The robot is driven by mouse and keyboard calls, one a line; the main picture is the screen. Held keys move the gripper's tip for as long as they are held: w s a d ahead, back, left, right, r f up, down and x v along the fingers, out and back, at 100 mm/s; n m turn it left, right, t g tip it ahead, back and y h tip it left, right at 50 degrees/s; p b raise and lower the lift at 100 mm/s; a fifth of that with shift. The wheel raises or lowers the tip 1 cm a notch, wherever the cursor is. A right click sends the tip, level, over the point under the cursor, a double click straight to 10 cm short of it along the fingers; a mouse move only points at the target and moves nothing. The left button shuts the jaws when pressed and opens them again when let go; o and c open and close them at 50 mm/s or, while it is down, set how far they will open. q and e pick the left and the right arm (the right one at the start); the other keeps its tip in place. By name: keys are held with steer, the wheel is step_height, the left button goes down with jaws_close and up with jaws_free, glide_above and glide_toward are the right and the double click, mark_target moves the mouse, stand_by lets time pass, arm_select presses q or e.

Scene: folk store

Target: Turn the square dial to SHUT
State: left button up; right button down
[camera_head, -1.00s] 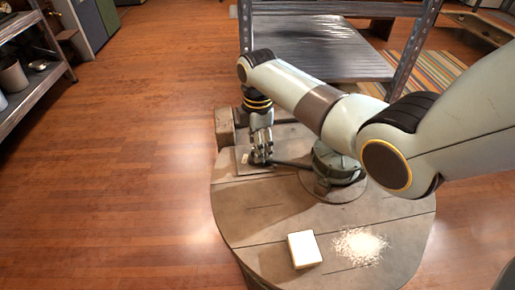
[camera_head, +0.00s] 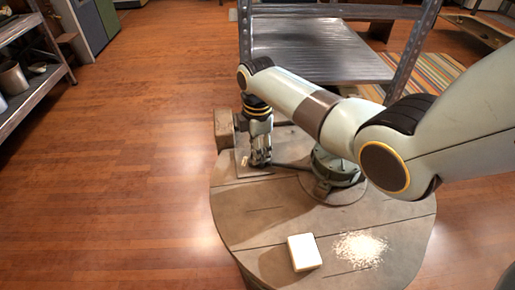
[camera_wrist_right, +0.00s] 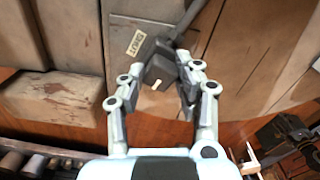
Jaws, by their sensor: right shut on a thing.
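The square dial (camera_wrist_right: 157,70) is a dark grey block with a short white mark, seen in the right wrist view. It sits by a grey plate (camera_wrist_right: 121,30) with a small cream label (camera_wrist_right: 136,42), whose lettering is too small to read surely. My right gripper (camera_head: 260,161) is at the dial on the round wooden table, its fingers pointing down. In the right wrist view its two fingers (camera_wrist_right: 166,76) are on either side of the dial and shut on it. In the head view the gripper mostly hides the dial. My left gripper is not in view.
A green round fitting (camera_head: 337,168) stands right of the dial, with a dark rod running toward the dial. A wooden block (camera_head: 224,130) is at the table's left edge. A white box (camera_head: 304,252) and pale crumbs (camera_head: 361,248) lie at the front. A metal shelf (camera_head: 318,50) stands behind.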

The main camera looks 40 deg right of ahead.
steer(key=m+p, duration=0.2)
steer(key=m, duration=0.1)
steer(key=shift+r, duration=0.1)
steer(key=m+p, duration=0.2)
steer(key=m, duration=0.2)
steer(key=shift+m+p, duration=0.3)
steer(key=m+p, duration=0.1)
steer(key=m, duration=0.4)
steer(key=shift+p, duration=0.3)
steer(key=m, duration=0.5)
steer(key=shift+p, duration=0.4)
steer(key=shift+m, duration=0.3)
steer(key=shift+a, duration=0.1)
steer(key=c, duration=0.9)
jaws_free()
steer(key=shift+c, duration=0.2)
